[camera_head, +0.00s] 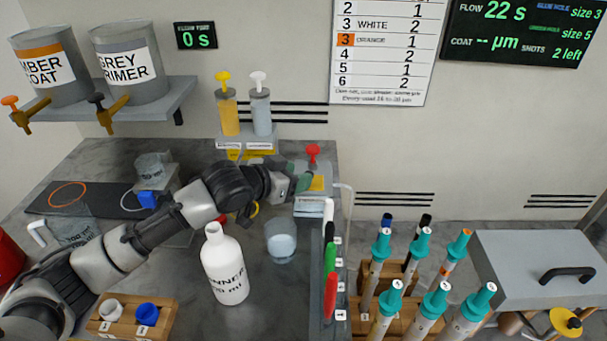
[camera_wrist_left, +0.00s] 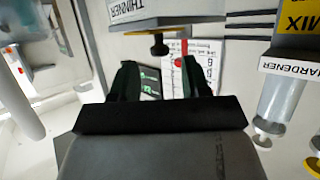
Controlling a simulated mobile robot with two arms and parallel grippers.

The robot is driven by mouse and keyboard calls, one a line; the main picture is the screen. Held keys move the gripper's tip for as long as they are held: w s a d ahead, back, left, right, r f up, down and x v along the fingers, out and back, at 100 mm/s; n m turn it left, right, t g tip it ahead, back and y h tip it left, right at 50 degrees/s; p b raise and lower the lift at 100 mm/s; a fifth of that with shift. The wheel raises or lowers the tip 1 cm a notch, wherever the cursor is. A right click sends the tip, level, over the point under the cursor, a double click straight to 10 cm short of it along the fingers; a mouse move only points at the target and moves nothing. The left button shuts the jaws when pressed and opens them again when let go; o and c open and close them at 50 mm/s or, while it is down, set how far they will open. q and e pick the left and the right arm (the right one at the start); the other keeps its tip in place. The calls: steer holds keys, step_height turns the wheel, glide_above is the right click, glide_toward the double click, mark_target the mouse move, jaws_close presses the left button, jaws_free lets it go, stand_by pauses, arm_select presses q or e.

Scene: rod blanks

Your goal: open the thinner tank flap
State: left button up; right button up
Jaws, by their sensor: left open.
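The thinner tank, a grey box with a THINNER label, shows at the top of the left wrist view (camera_wrist_left: 165,12). A dark knob (camera_wrist_left: 158,45) sticks out from it, between and just beyond my fingertips. In the head view, a grey box (camera_head: 315,208) with a yellow label and a red knob (camera_head: 312,150) stands at the bench's right; I take it for the tank. My left gripper (camera_head: 303,184) is beside this box, its dark green fingers apart and empty in the left wrist view (camera_wrist_left: 160,80). The flap's own state is not clear. My right gripper is not in view.
Hardener and another pump bottle (camera_head: 229,112) stand behind my left arm. A white thinner bottle (camera_head: 224,268) and a clear cup (camera_head: 281,240) stand in front of it. Coloured pens (camera_head: 330,258) and a rack of teal-capped tubes (camera_head: 388,300) are to the right.

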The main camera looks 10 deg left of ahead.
arm_select(q)
steer(key=shift+x, duration=1.5)
steer(key=shift+c, duration=0.3)
